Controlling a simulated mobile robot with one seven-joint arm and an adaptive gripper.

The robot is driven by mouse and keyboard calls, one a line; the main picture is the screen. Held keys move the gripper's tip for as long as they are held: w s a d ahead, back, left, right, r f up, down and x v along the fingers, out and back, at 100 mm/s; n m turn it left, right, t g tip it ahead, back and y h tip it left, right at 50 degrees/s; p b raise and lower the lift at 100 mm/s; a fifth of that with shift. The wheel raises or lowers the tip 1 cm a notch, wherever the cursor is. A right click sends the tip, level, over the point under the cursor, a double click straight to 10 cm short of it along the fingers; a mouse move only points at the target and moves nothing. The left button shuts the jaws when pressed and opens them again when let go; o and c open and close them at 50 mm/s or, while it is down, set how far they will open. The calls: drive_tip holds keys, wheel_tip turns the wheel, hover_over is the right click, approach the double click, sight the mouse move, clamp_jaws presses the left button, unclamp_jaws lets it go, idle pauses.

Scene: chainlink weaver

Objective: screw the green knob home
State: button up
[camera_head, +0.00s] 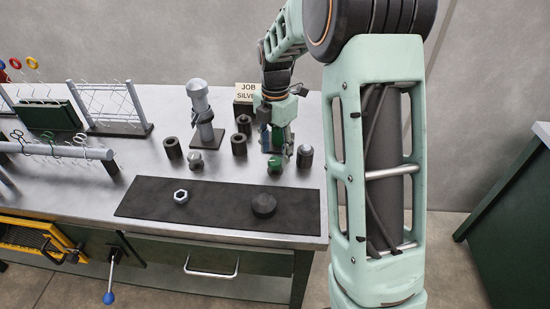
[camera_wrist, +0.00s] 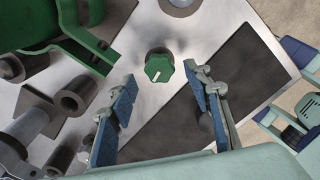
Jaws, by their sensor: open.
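The green knob (camera_head: 275,164) stands on the steel bench behind the black mat. In the wrist view the green knob (camera_wrist: 159,67) has a lobed top with a white mark and shows just beyond my fingertips, roughly midway between them. My gripper (camera_wrist: 161,82) is open, with a blue-padded finger on each side and nothing between them. In the head view my gripper (camera_head: 283,146) is above and a little behind the knob, apart from it. The thread or seat under the knob is hidden.
A grey-topped dark cylinder (camera_head: 305,156) stands right of the knob. Dark hollow cylinders (camera_head: 239,145) and a grey post (camera_head: 203,112) stand left. The black mat (camera_head: 225,210) bears a hex nut (camera_head: 181,196) and a dark round piece (camera_head: 263,204). A job sign (camera_head: 246,92) stands behind.

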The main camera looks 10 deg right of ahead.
sight(275, 161)
drive_tip(key=shift+f, duration=1.55)
drive_tip(key=shift+c, duration=0.2)
drive_tip(key=c, duration=1.1)
